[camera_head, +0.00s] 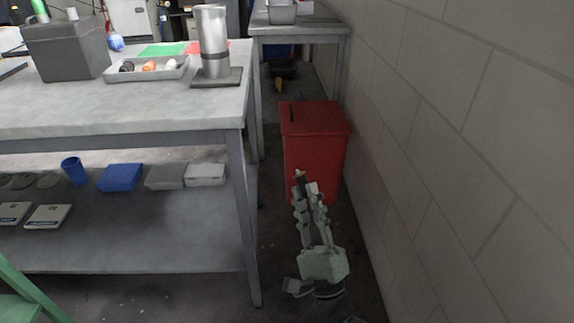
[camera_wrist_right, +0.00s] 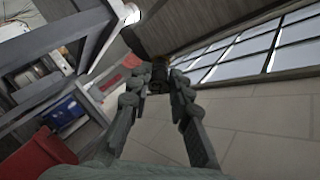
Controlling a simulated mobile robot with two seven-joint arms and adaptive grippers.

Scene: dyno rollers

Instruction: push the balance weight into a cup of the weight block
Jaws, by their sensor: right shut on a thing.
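My right gripper (camera_head: 308,183) is raised over the floor, between the workbench and the wall, in front of the red bin. It is shut on a small dark piece (camera_head: 301,180) with a brownish tip. In the right wrist view the fingertips (camera_wrist_right: 157,86) close on this dark piece (camera_wrist_right: 159,72). I cannot tell if it is the balance weight. A dark grey block (camera_head: 65,52) stands at the bench's left, with a green and a whitish thing upright at its top. I cannot tell if it is the weight block; no cups show clearly. My left gripper is not in view.
The bench (camera_head: 150,113) holds a grey tray (camera_head: 112,73) with several small items and a metal cylinder (camera_head: 212,38) on a dark base. A green frame (camera_head: 25,290) is at lower left.

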